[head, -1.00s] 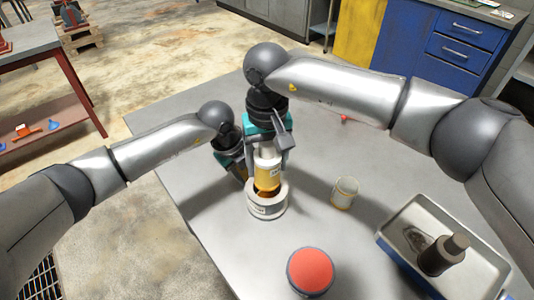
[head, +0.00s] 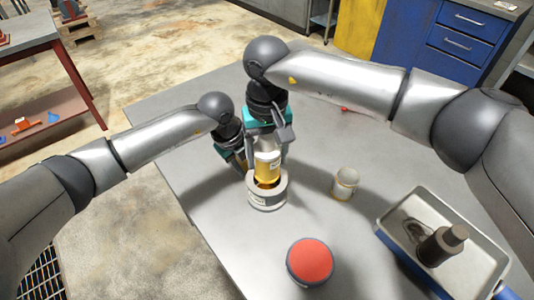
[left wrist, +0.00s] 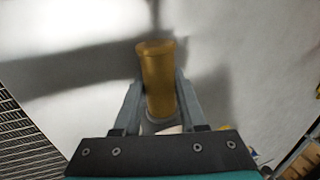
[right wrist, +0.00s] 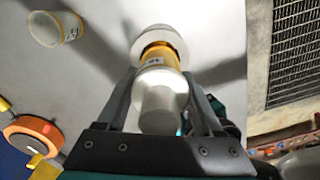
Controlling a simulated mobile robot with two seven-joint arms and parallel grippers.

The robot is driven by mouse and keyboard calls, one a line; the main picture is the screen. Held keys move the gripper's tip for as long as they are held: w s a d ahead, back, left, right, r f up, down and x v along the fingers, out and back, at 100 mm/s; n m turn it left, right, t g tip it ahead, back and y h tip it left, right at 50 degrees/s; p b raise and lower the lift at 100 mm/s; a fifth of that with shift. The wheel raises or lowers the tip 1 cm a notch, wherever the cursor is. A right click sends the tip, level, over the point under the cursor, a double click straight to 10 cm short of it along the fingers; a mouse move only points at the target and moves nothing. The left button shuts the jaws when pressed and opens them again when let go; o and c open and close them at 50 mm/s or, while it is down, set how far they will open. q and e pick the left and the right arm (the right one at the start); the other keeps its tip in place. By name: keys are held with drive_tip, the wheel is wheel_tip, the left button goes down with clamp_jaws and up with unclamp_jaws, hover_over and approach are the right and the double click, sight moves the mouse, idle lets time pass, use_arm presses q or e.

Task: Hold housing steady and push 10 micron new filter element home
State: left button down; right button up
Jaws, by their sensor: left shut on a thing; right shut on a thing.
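The housing (head: 267,201) is a pale open-topped cylinder upright on the grey table; its rim shows in the right wrist view (right wrist: 158,36). The new filter element (head: 267,173), amber with a white upper part, stands upright with its lower end in the housing mouth and much of its amber body above the rim. My right gripper (head: 268,146) is shut on its white part (right wrist: 160,100) from above. My left gripper (head: 240,162) is beside and behind the housing, shut on a gold-brown cylinder (left wrist: 158,75). That cylinder is mostly hidden in the head view; I see no grip on the housing.
A white and yellow cup-like container (head: 345,184) stands right of the housing. A red-topped round button (head: 310,262) is in front. A blue-edged tray (head: 393,247) with a dark cylindrical part (head: 440,246) is at the right. The table's left edge is close to my left arm.

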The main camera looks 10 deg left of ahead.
sight(266, 173)
drive_tip(key=shift+f, duration=2.5)
drive_tip(key=o, duration=1.3)
drive_tip(key=shift+o, duration=1.3)
drive_tip(key=shift+s, duration=0.1)
drive_tip(key=shift+f, duration=0.1)
drive_tip(key=shift+s, duration=0.1)
drive_tip(key=r, duration=1.2)
drive_tip(key=shift+w+d+r, duration=0.1)
drive_tip(key=shift+w+r, duration=0.15)
